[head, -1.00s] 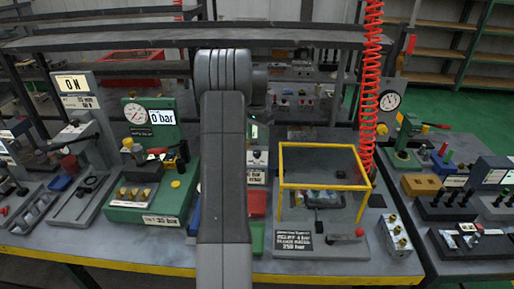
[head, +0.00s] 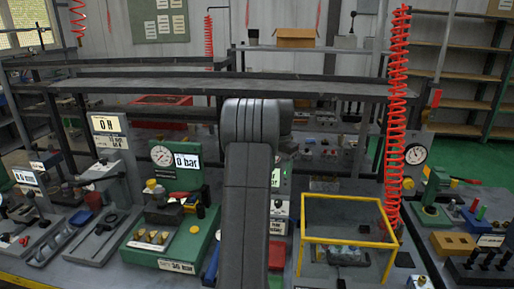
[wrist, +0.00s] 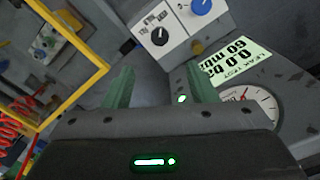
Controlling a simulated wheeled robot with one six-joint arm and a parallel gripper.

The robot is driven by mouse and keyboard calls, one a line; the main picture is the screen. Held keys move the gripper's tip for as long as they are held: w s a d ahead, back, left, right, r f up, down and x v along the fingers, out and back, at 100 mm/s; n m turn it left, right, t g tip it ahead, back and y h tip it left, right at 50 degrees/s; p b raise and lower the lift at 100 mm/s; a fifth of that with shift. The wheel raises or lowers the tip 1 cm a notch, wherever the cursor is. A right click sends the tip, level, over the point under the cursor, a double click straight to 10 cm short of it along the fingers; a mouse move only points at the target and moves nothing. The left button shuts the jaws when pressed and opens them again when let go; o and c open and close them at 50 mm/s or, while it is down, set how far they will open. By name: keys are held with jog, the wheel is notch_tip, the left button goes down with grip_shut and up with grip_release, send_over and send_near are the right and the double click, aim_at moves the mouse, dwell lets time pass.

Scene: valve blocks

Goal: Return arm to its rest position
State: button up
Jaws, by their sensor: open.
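My arm (head: 248,190) stands upright in the middle of the head view, its dark joint housing at the top. It hides part of the bench behind it, and my gripper cannot be seen in that view. In the wrist view my gripper (wrist: 160,88) has its two green fingers apart with nothing between them. Beyond the fingers are a white box with knobs (wrist: 170,28) and a leak test display (wrist: 233,62) with a round dial gauge (wrist: 252,105). Whether the fingers touch anything cannot be told.
A yellow-framed guard (head: 346,199) stands right of my arm, with a red coiled hose (head: 397,100) beside it. A green valve block with a gauge (head: 163,157) stands to the left. A dark shelf (head: 180,82) runs behind. The guard's yellow frame (wrist: 75,88) also shows in the wrist view.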

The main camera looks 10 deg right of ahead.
aim_at(278, 201)
notch_tip(278, 201, down, 13)
jog(key=shift+f+p, duration=0.15)
jog(key=shift+p, duration=0.6)
notch_tip(278, 201, up, 14)
jog(key=b, duration=0.2)
notch_tip(278, 201, down, 14)
jog(key=shift+r+p, duration=0.15)
jog(key=shift+p, duration=0.9)
jog(key=shift+n, duration=0.3)
jog(key=n+p, duration=0.1)
jog(key=n, duration=0.3)
jog(key=n+p, duration=0.2)
jog(key=n, duration=0.2)
jog(key=shift+n, duration=0.3)
notch_tip(278, 201, up, 13)
jog(key=b, duration=0.2)
jog(key=shift+r, duration=0.15)
